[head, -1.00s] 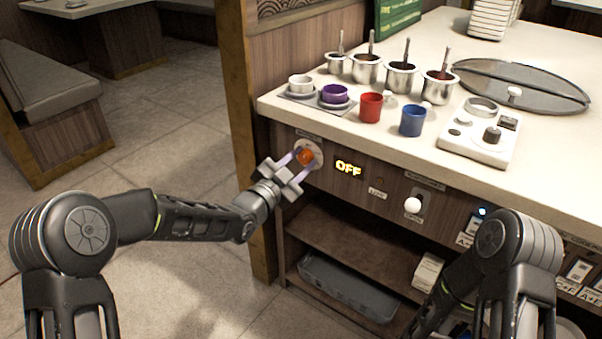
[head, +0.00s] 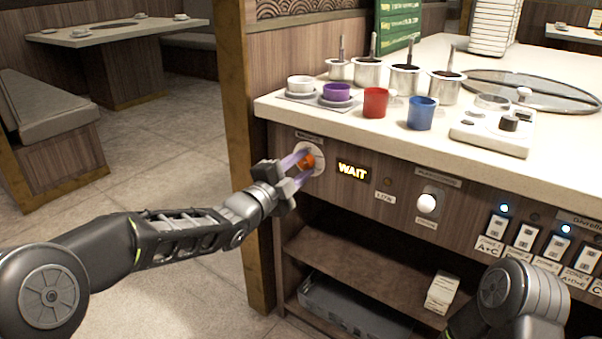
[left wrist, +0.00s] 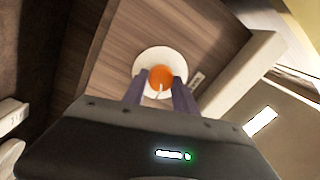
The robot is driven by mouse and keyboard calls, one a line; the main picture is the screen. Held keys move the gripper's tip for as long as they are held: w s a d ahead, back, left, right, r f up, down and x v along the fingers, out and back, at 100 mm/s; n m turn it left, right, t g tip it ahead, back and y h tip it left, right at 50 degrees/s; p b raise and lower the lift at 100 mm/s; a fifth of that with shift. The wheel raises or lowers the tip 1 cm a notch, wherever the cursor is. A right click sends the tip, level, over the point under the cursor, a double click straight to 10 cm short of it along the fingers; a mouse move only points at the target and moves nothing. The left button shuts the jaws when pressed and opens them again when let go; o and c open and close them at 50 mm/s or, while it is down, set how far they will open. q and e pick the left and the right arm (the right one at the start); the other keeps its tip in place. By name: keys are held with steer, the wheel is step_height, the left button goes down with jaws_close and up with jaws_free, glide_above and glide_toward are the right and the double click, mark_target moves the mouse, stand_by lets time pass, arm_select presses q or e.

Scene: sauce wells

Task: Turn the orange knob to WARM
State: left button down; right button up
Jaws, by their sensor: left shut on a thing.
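The orange knob (head: 306,162) sits on a round pale plate on the front panel of the counter. My left gripper (head: 297,167) has its two purple fingers on either side of the knob and is shut on it. In the left wrist view the knob (left wrist: 161,77) shows between the fingers, with a pale pointer line on it. The lit display (head: 352,171) right of the knob reads WAIT. My right arm shows at the lower right, but its gripper is out of view.
A white round knob (head: 427,203) and several white switches (head: 492,233) are farther right on the panel. Cups, including a red cup (head: 375,102) and a blue cup (head: 422,113), stand near the counter edge above. An open shelf (head: 345,262) lies below.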

stand_by(0.3)
arm_select(q)
steer(key=c, duration=1)
jaws_free()
steer(key=p+v, duration=0.1)
steer(key=v, duration=0.6)
steer(key=shift+s+a+p, duration=0.25)
steer(key=shift+s+p, duration=0.1)
steer(key=shift+p, duration=0.05)
